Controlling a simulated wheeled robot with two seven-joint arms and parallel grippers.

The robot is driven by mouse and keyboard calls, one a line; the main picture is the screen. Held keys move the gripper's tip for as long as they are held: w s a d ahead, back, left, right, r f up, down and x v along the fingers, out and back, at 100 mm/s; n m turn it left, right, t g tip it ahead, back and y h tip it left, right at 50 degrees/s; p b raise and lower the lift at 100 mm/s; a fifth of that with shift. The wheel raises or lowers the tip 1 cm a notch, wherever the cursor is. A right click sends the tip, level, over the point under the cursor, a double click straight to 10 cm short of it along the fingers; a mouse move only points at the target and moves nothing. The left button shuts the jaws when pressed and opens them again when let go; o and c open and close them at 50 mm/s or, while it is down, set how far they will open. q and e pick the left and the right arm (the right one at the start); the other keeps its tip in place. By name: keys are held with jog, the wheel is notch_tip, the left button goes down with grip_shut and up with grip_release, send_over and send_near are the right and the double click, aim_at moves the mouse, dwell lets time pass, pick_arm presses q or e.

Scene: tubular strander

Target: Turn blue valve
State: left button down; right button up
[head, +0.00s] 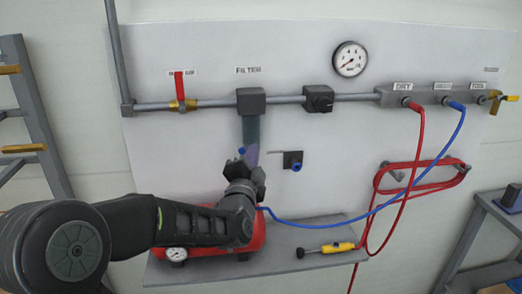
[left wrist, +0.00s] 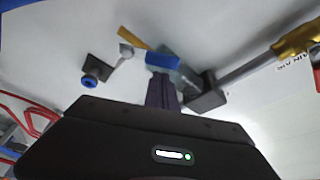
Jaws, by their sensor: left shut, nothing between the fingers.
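A blue valve part (head: 242,152) shows at the lower end of the clear filter bowl (head: 251,130), just above my left gripper (head: 243,168). In the left wrist view a blue block (left wrist: 163,60) lies just beyond the dark, shut fingers (left wrist: 162,91). Whether the fingers touch it I cannot tell. The gripper is shut and empty, and it hides part of the area below the filter. A separate blue round fitting (head: 296,167) on a black square plate sits to the right. It also shows in the left wrist view (left wrist: 90,80). My right gripper is not in view.
A pipe with a red-handled valve (head: 180,88), filter head (head: 250,100), regulator (head: 318,98) and gauge (head: 350,59) runs above. A yellow lever (left wrist: 133,38) shows near the blue block. Below are a red tank (head: 200,248), shelf (head: 310,262) and hanging hoses (head: 415,170).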

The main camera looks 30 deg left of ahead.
pick_arm(q)
jog(key=shift+s+a+f, duration=0.15)
jog(key=shift+a+f, duration=0.05)
jog(key=shift+f, duration=0.05)
dwell(0.3)
jog(key=shift+s+a+n+b, duration=0.1)
jog(key=shift+n+b, duration=0.3)
jog(key=shift+b, duration=0.35)
